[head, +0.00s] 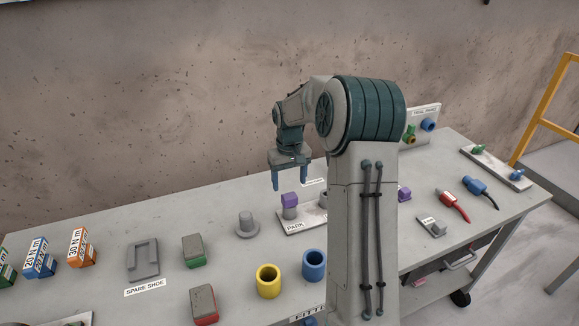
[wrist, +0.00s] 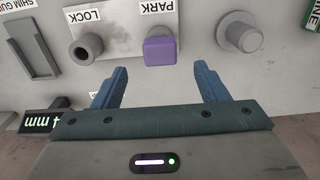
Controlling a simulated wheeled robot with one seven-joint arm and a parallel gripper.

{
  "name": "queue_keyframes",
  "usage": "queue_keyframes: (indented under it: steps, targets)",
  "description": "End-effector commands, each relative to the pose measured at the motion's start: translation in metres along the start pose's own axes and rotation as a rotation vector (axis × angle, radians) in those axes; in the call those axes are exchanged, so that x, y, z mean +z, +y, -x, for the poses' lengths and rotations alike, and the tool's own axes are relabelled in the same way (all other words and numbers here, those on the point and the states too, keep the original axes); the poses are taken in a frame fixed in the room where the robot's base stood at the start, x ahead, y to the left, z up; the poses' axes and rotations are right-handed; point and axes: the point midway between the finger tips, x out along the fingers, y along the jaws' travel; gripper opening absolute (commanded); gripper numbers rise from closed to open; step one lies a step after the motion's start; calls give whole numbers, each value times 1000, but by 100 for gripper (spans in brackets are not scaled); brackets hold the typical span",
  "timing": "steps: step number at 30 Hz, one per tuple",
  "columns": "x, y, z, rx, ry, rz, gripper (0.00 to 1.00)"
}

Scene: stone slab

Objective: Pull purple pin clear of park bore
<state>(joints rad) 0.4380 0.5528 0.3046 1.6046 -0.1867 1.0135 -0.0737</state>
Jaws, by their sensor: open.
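The purple pin (head: 290,199) stands upright in the park bore (head: 289,213) on a pale plate labelled PARK. In the wrist view the purple pin (wrist: 160,50) shows as a square purple head beside the PARK label. My gripper (head: 289,187) hangs above the plate, pointing down, a little to the left of and above the pin. In the wrist view my gripper (wrist: 160,82) is open and empty, its two blue fingers apart, with the pin head showing between and beyond their tips. The lock bore (wrist: 87,47) is on the same plate; my arm partly hides that end in the head view.
A grey flanged peg (head: 246,225) stands left of the plate. Yellow (head: 268,281) and blue (head: 314,265) rings stand in front. Another purple piece (head: 404,194) shows right of my arm. The spare shoe (head: 143,258) and coloured blocks occupy the left side.

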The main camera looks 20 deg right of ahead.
Motion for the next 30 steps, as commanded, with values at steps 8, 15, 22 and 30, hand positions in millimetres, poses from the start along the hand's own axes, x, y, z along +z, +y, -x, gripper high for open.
queue_keyframes:
  steps: [8, 15, 22, 30]
  targets:
    - [1, 0, -54, -2, -4, 0, 67]
    - [0, 0, -83, -1, -1, 0, 67]
    - [0, 0, -90, 0, 1, 0, 67]
    - [0, 0, -90, 0, 1, 0, 39]
